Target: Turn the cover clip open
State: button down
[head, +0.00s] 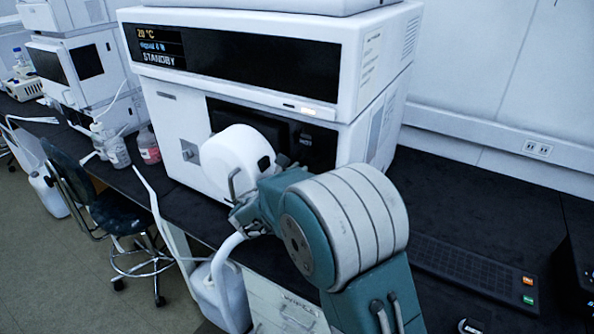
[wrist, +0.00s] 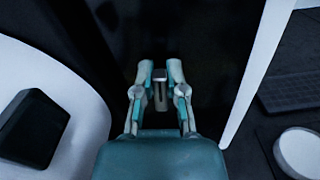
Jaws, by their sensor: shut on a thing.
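The cover clip (wrist: 160,88) is a small grey upright piece against the instrument's dark front in the wrist view. My gripper (wrist: 160,78) has one finger on each side of it and is shut on it. In the head view the clip and my fingertips are hidden by my arm, which reaches to the dark recess (head: 311,146) in the front of the white instrument (head: 345,75). The instrument's display reads STANDBY.
A black keyboard (head: 470,270) lies on the dark bench (head: 480,200) to the right. Small bottles (head: 117,150) stand at the left, beside other instruments (head: 75,65). A stool (head: 122,213) and a white jug (head: 220,295) are below the bench front.

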jog(key=m, duration=0.2)
jog(key=f+m, duration=0.1)
jog(key=m, duration=0.1)
jog(key=shift+s+d, duration=0.2)
jog(key=shift+d, duration=0.05)
jog(key=shift+s+d+f+m, duration=0.1)
jog(key=shift+f+m, duration=0.15)
jog(key=shift+m, duration=1.75)
jog(key=shift+s+d+f+m, duration=0.1)
jog(key=shift+f+m, duration=0.1)
jog(key=shift+m, duration=1.8)
jog(key=shift+s+d+f+m, duration=0.1)
jog(key=shift+f+m, duration=0.15)
jog(key=shift+m, duration=1.75)
jog(key=c, duration=0.7)
grip_release()
jog(key=shift+w, duration=0.1)
jog(key=shift+a, duration=0.1)
jog(key=shift+r, duration=0.1)
